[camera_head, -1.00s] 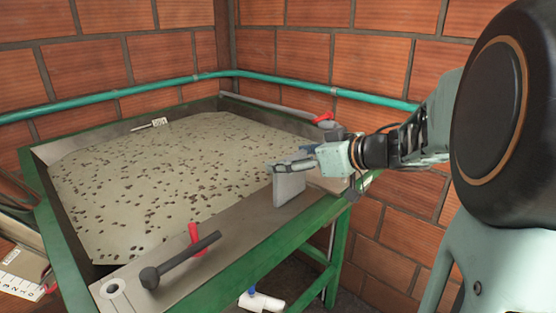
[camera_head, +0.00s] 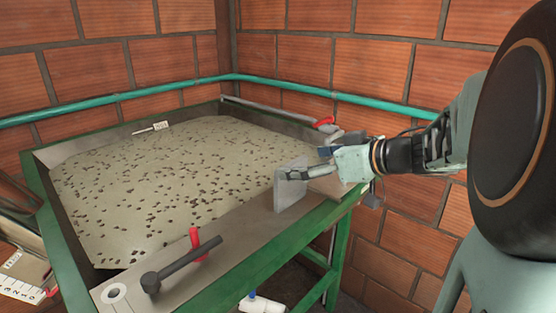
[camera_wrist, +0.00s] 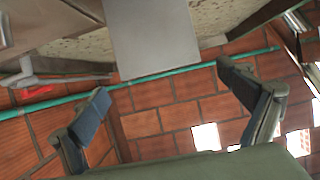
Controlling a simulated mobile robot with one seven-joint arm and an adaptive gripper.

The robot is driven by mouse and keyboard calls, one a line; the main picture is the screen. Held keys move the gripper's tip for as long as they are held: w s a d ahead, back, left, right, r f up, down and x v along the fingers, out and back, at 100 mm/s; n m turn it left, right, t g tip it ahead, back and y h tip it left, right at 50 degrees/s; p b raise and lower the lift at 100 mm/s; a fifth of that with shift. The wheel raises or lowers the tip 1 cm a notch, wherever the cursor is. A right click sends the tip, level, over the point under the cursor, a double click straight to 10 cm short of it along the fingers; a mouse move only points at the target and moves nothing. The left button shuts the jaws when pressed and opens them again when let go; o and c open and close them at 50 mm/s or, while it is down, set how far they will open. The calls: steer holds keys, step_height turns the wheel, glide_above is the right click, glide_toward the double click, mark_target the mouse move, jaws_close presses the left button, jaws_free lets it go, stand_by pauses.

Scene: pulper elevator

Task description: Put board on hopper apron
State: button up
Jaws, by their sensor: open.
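The board is a grey flat panel (camera_head: 291,190) standing on edge, upright or nearly so, on the metal hopper apron (camera_head: 240,220) along the front right side of the green-framed hopper. The board also shows in the wrist view (camera_wrist: 152,38), at top centre beyond the fingertips. My gripper (camera_head: 310,163) is just right of the board, near its upper part. In the wrist view its fingers (camera_wrist: 163,80) are spread wide with nothing between them. Whether a fingertip touches the board cannot be told.
The hopper holds pale, speckled water or pulp (camera_head: 165,190). A dark bar handle (camera_head: 180,265) and a red lever (camera_head: 196,242) lie on the apron nearer the front. Another red handle (camera_head: 325,122) is at the far corner. Brick walls with a teal pipe (camera_head: 285,84) close in behind.

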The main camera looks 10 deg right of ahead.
steer(key=v, duration=0.8)
